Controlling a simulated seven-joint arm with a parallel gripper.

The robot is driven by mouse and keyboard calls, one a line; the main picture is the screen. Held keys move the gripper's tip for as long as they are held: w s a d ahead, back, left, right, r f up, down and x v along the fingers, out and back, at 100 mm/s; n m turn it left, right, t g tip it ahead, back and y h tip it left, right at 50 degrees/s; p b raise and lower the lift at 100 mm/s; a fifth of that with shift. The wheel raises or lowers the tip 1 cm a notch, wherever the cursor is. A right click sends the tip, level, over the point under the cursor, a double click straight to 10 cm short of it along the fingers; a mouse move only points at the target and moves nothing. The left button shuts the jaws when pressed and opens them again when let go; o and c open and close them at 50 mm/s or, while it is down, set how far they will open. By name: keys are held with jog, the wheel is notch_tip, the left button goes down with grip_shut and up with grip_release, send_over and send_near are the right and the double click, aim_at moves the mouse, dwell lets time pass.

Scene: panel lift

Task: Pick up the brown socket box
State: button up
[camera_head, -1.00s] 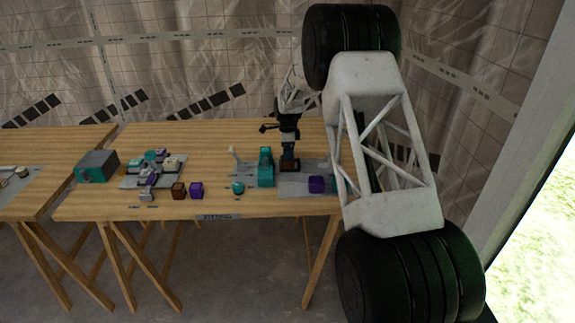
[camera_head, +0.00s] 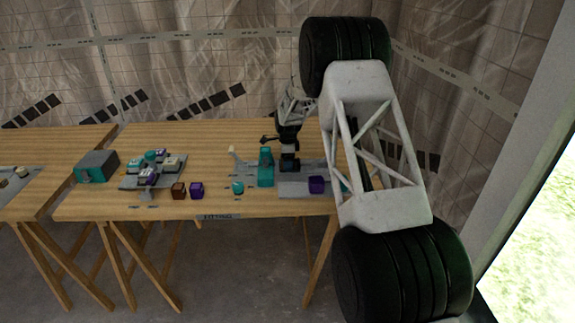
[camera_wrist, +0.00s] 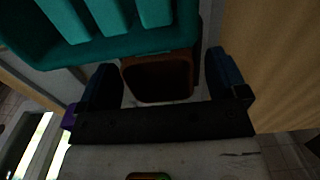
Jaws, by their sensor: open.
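A brown open-topped box (camera_wrist: 158,78), which looks like the socket box, sits between the two fingers of my gripper (camera_wrist: 164,82) in the wrist view. The fingers are open, one on each side of the box and close to its walls. I cannot tell whether they touch it. In the head view my gripper (camera_head: 289,165) points down at the grey plate, just right of a teal block, and mostly hides the box there. Another brown box (camera_head: 179,190) stands near the table's front edge, left of centre.
The teal ribbed block (camera_head: 265,168) stands right beside my gripper; it looms in the wrist view (camera_wrist: 110,25). A purple box (camera_head: 316,184) sits on the grey plate (camera_head: 295,190). Another purple box (camera_head: 196,189) and a small teal piece (camera_head: 237,187) lie further left.

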dwell(0.3)
jog(key=c, duration=1)
jog(key=shift+r, duration=0.15)
jog(key=shift+r, duration=0.55)
notch_tip(320, 180, up, 2)
jog(key=shift+r, duration=0.1)
jog(key=s, duration=0.5)
jog(key=s+d+r, duration=0.1)
jog(key=s, duration=0.4)
jog(key=s+d, duration=0.1)
jog(key=s, duration=0.5)
jog(key=shift+r, duration=0.2)
